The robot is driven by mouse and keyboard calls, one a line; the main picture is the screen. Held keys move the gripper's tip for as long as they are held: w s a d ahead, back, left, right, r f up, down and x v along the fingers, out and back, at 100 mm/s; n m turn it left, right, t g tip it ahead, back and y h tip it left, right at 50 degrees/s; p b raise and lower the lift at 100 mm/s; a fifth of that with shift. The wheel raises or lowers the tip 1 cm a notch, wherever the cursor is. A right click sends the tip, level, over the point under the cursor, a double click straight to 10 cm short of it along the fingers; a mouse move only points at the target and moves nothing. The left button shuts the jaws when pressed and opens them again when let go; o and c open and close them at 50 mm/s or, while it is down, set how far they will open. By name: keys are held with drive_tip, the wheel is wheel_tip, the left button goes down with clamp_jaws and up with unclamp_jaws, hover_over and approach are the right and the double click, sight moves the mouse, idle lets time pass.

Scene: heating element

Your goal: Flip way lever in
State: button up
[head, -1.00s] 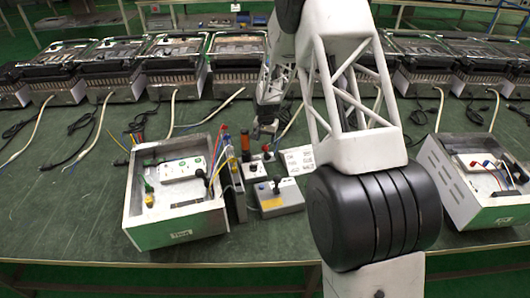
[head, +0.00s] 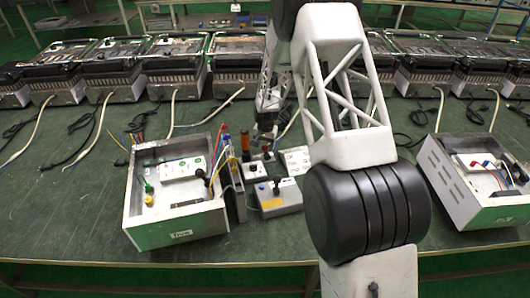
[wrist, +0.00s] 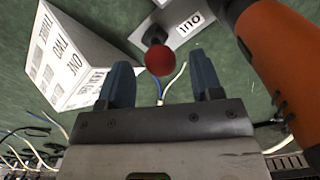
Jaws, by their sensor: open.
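A lever with a round red knob (wrist: 159,60) and a black base stands on a small light grey box (wrist: 180,25) in the wrist view. The box has a printed label, upside down and hard to read. My gripper (wrist: 162,82) is open, its two blue-grey fingers either side of the knob in the picture; I cannot tell how far away the knob is. Nothing is held. In the head view my gripper (head: 265,131) is small, just above the small switch boxes, beside the orange handle. A second grey box (head: 279,198) with a black lever sits nearer the front.
An orange cylindrical handle (wrist: 280,70) stands close on the right in the wrist view. A folded white card (wrist: 65,60) with printed words is at left. Open metal boxes (head: 180,228) and (head: 470,205) flank the area. Heater units (head: 175,75) line the back.

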sight(265, 151)
drive_tip(key=shift+f, duration=2.3)
drive_tip(key=shift+c, duration=0.3)
clamp_jaws()
